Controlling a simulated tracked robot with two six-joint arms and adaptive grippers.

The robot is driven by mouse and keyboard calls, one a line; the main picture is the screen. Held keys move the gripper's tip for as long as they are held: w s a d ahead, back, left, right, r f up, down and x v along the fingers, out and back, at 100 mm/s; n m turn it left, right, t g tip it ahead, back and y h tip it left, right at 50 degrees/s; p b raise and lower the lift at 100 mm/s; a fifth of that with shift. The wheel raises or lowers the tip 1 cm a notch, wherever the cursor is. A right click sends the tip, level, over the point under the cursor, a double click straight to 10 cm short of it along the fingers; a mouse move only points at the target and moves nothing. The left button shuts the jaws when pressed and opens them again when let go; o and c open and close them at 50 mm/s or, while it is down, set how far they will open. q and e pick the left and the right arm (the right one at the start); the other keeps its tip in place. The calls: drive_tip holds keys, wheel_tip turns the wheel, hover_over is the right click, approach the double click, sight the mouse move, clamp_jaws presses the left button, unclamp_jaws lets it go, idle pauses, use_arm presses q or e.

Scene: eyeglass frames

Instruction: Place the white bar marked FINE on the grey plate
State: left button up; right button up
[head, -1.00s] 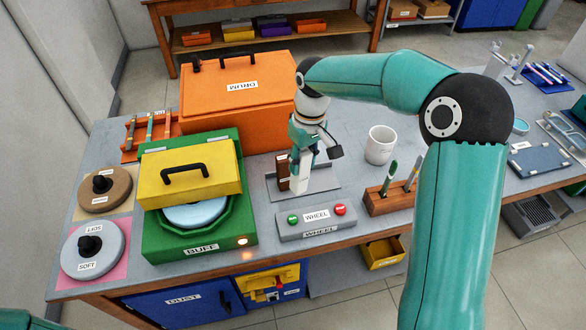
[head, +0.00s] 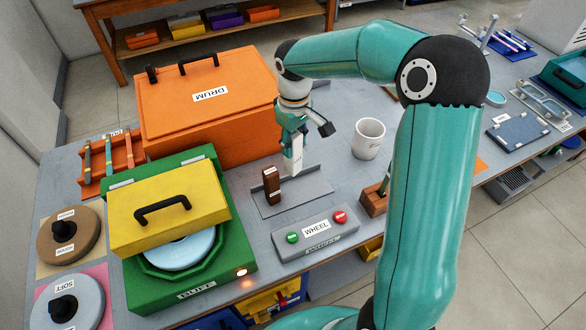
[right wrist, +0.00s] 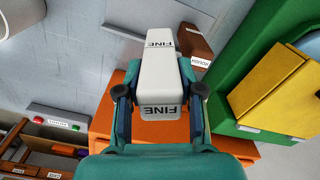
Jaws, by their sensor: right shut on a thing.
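My right gripper (head: 291,148) is shut on the white bar marked FINE (head: 293,165). The bar points down, its lower end overlapping the rear part of the grey plate (head: 309,197) in the head view. I cannot tell whether it touches the plate or hangs above it. A brown bar (head: 272,187) stands upright on the plate's left part, apart from the white bar. In the right wrist view the white bar (right wrist: 160,75) sits between the fingers, FINE showing on two faces, beside the brown bar marked ROUGH (right wrist: 194,45). My left gripper is out of view.
The grey WHEEL button box (head: 315,231) lies in front of the plate. The orange DRUM box (head: 210,105) is behind left, the green BUFF machine (head: 212,267) left. A white mug (head: 368,138) and a wooden holder (head: 373,201) stand to the right.

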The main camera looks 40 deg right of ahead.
sight(294, 170)
wheel_tip(294, 170, down, 10)
drive_tip(key=shift+f+p, duration=0.25)
drive_tip(key=shift+p, duration=0.25)
drive_tip(key=shift+s+f, duration=0.1)
drive_tip(key=o, duration=0.9)
drive_tip(key=shift+c, duration=0.2)
wheel_tip(294, 170, up, 12)
drive_tip(key=shift+r+b, duration=0.1)
drive_tip(key=shift+b, duration=0.45)
